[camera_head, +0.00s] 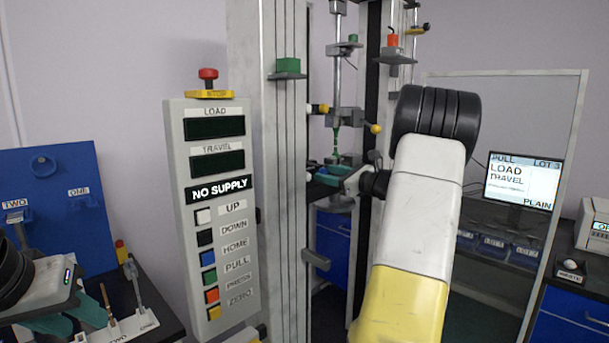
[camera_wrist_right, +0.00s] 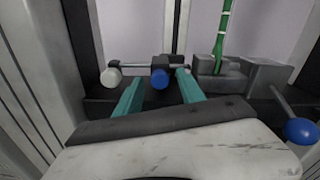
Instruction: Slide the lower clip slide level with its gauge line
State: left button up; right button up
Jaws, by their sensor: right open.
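The lower clip slide appears to be the small dark block with a blue knob (camera_wrist_right: 160,78) on a horizontal rod in the right wrist view. A white knob (camera_wrist_right: 110,77) sits at the rod's left end. My right gripper (camera_wrist_right: 158,92) is open, its teal fingers on either side of the blue knob; I cannot tell whether they touch it. In the head view the right gripper (camera_head: 332,174) reaches inside the test frame. I cannot make out the gauge line. My left gripper (camera_head: 85,318) is at the lower left, partly cut off, and its opening is unclear.
A green strip (camera_wrist_right: 222,35) stands upright in a grey clamp (camera_wrist_right: 220,80) right of the slide, with another blue knob (camera_wrist_right: 300,131) nearby. The control panel (camera_head: 176,190) reads NO SUPPLY. A blue board (camera_head: 70,165) stands at left. A screen (camera_head: 518,181) is at right.

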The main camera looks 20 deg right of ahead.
grip_shut()
dwell(1.3)
